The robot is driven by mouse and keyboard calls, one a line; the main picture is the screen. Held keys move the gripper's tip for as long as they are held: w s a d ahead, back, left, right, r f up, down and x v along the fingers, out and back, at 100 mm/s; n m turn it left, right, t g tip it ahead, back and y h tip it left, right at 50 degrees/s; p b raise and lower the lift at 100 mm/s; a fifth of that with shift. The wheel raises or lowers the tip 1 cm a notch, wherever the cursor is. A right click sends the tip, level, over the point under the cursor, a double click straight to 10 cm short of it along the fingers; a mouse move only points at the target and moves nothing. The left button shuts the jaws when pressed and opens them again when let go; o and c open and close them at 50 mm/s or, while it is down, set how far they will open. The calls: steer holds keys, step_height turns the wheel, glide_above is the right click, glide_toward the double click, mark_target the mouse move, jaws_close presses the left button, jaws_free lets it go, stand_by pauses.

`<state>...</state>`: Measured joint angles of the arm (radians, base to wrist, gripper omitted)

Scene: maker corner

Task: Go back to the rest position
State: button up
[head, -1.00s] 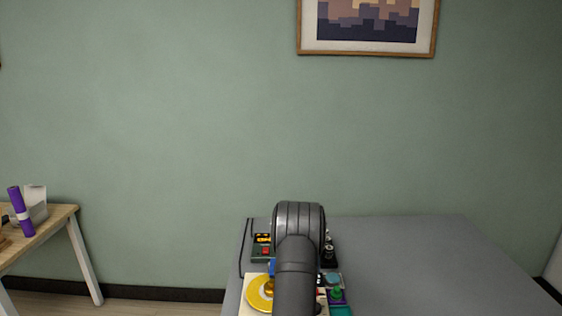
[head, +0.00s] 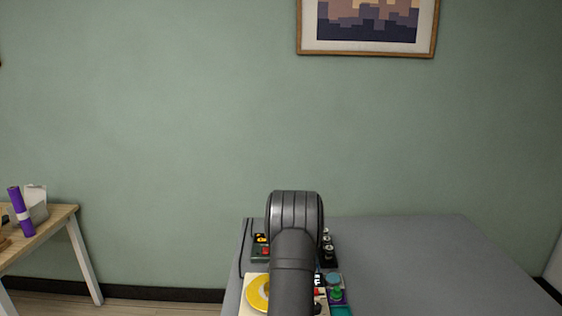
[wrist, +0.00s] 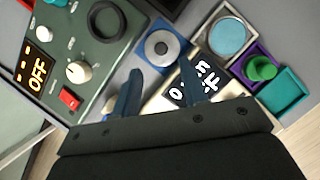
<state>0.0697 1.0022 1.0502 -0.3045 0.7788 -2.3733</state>
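My gripper (wrist: 158,92) shows in the wrist view with its two dark blue fingers spread apart. It is open with nothing between the fingertips, above the bench items. In the head view my arm hides the gripper and the middle of the items under it. The grey table (head: 420,255) bears these items at its left part.
Below the gripper are a dark green control box (wrist: 88,45) reading OFF, a blue square with a grey disc (wrist: 160,48), a small black display (wrist: 195,85), a green knob (wrist: 261,68) and a teal tray (wrist: 288,92). A yellow disc (head: 257,292) lies left of my arm. The table's right side is clear.

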steer(key=v, duration=0.4)
steer(key=x, duration=1.1)
steer(key=shift+w+f, duration=0.15)
steer(key=shift+f, duration=0.05)
step_height(320, 180, up, 4)
steer(key=s+d+r+m+g+h, duration=0.1)
steer(key=s+d+r+m+g, duration=0.1)
steer(key=s+d+r+m, duration=0.45)
steer(key=s+d+r+m+g, duration=0.3)
steer(key=s+d+m, duration=0.4)
steer(key=s+d, duration=0.15)
steer(key=shift+h, duration=0.3)
steer(key=shift+w+a+f, duration=0.6)
steer(key=shift+w+f, duration=0.1)
steer(key=shift+w, duration=0.15)
steer(key=shift+w+a+f, duration=0.65)
steer(key=shift+w, duration=0.25)
steer(key=shift+o, duration=0.4)
